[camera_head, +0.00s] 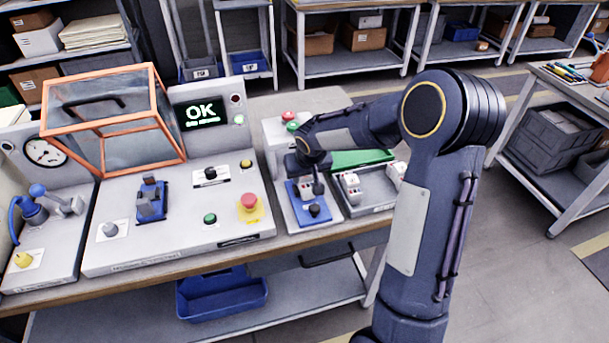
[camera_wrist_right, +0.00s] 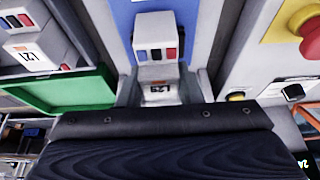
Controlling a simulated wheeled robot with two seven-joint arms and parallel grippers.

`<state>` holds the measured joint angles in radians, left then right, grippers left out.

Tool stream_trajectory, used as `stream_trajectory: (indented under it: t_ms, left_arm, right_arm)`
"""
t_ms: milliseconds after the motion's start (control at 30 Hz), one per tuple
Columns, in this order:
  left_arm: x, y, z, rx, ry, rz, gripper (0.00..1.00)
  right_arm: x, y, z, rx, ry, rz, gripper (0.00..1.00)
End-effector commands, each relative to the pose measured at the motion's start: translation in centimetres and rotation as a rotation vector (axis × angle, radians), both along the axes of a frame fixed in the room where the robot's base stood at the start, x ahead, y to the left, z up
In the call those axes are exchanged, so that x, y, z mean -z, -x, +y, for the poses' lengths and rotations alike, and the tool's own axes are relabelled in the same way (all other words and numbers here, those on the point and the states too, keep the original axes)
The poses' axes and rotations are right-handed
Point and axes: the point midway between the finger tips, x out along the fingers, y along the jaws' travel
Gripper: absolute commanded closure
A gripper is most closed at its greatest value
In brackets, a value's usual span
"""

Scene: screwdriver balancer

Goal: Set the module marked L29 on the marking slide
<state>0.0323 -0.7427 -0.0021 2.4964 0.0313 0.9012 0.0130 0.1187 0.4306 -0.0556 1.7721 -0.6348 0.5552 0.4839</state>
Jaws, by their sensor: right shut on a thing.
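The module marked L29 (camera_wrist_right: 158,92) is a pale block with a white label and red and blue strips on its end. My right gripper (camera_wrist_right: 160,88) is shut on it, with a finger on each side. In the head view my right gripper (camera_head: 316,182) is low over the blue plate of the marking slide (camera_head: 294,191), which has a black knob (camera_head: 314,210). The slide's blue surface (camera_wrist_right: 190,15) shows behind the module in the wrist view. I cannot tell whether the module touches it. My left gripper is not in view.
A grey tray (camera_head: 378,209) with other modules (camera_head: 351,187) stands right of the slide, beside a green bin (camera_head: 350,160). To the left is a panel with a red emergency button (camera_head: 249,202), a blue fixture (camera_head: 149,202) and a screen (camera_head: 201,112) reading OK.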

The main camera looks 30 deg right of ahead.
Motion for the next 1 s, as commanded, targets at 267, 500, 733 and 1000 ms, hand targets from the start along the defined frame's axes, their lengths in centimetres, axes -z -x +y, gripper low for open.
stream_trajectory:
  t_ms: [267, 500, 733, 1000]
  left_arm:
    - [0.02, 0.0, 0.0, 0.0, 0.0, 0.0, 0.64]
    - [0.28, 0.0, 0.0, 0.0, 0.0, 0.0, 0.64]
    - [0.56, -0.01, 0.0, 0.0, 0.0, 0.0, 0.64]
    - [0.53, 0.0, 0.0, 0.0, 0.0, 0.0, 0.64]
  right_arm:
    - [0.01, -0.01, 0.0, 0.0, 0.0, 0.0, 1.0]
    - [0.27, -0.01, 0.01, 0.0, 0.0, 0.0, 1.0]
    - [0.53, -0.01, 0.01, 0.0, 0.0, 0.0, 1.0]
    - [0.48, -0.03, 0.0, 0.0, 0.0, -0.001, 1.0]
